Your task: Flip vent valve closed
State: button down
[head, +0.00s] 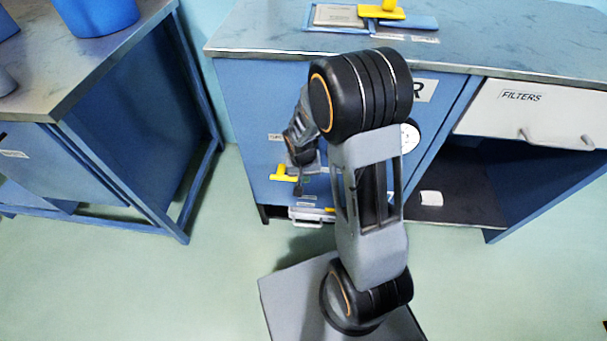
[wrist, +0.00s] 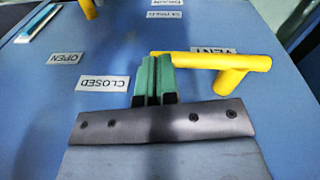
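The yellow vent valve handle (wrist: 215,64) is a bent bar in the wrist view, under an upside-down VENT label (wrist: 212,50). Its long arm points left in that view, towards the CLOSED label (wrist: 103,83); the OPEN label (wrist: 67,58) lies farther left. It also shows in the head view (head: 282,174), partly beside my gripper (head: 298,187). In the wrist view my gripper (wrist: 157,75) has its two green fingers together with only a thin gap and nothing seen between them. The fingertips are at the free end of the handle and overlap it; contact cannot be told.
A second yellow handle (wrist: 88,8) stands near the DRAIN label (wrist: 165,3). A white tray or drawer (head: 308,215) is low on the blue cabinet. A FILTERS drawer (head: 525,112) is at right above an open bay. The floor at left is clear.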

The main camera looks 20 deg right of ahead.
jog(key=shift+s+d+f, duration=0.1)
jog(key=shift+s+f, duration=0.15)
jog(key=shift+f, duration=0.1)
dwell(0.3)
notch_tip(320, 180, up, 6)
jog(key=p, duration=0.4)
jog(key=s+d+r+p, duration=0.2)
jog(key=s+d, duration=0.3)
jog(key=d, duration=0.2)
jog(key=shift+d+r, duration=0.2)
jog(key=shift+d, duration=0.05)
